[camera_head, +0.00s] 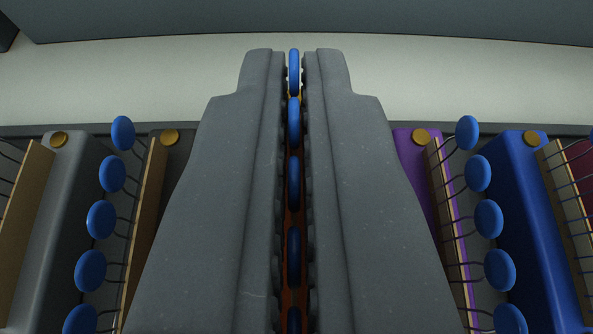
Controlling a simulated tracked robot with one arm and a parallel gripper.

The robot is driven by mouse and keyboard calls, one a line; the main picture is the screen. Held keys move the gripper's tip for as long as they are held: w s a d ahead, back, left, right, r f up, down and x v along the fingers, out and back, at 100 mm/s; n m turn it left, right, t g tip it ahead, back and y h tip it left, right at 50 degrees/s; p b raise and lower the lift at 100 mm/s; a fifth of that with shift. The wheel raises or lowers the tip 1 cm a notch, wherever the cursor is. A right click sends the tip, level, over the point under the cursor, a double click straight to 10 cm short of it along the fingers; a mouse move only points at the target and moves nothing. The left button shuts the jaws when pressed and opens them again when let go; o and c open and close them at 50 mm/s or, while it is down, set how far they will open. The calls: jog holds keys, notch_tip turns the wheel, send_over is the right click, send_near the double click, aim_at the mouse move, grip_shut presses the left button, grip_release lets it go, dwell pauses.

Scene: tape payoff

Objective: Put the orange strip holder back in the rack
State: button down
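My gripper (294,75) points away from me in the middle of the view, its two thick grey fingers nearly together. A narrow slice of the orange strip holder (293,220) shows dark orange in the gap between them, with a row of blue discs along it. The fingers are shut on it and hide most of its body. I cannot tell whether its underside touches the rack. The rack (400,130) shows as a dark edge behind the row of holders.
To the left stand a grey holder (75,185) and a dark holder (178,155). To the right stand a purple holder (412,165) and a blue holder (535,220), close to my fingers. Wire loops and blue discs stick out between them. A pale surface (140,80) beyond is clear.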

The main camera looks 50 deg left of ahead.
notch_tip(320, 180, down, 2)
jog(key=shift+f, duration=0.1)
jog(key=c, duration=1.6)
grip_release()
jog(key=shift+c, duration=0.2)
jog(key=shift+s+d+r, duration=0.15)
jog(key=shift+d+r, duration=0.1)
jog(key=shift+r, duration=0.05)
jog(key=p+v, duration=0.1)
jog(key=v, duration=1)
jog(key=shift+s+d+p, duration=0.15)
jog(key=shift+s+p, duration=0.05)
jog(key=shift+p, duration=0.2)
